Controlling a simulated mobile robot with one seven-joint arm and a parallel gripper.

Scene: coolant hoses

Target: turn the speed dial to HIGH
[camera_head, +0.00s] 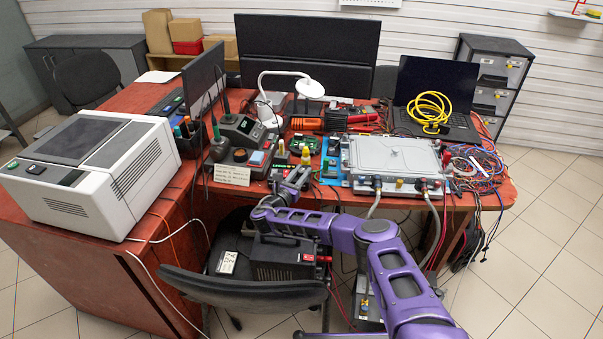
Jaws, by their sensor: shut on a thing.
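My gripper (291,181) is at the end of my purple arm, at the front edge of the red desk. It is shut, up against the front of a small dark unit with a green lit display (284,167). The speed dial itself cannot be made out; my gripper covers the place where its jaws close, and the dial's setting is not readable. The HIGH mark cannot be seen either.
A cold plate (395,158) with hoses stands right of my gripper. A black chair (245,290) stands below my arm.

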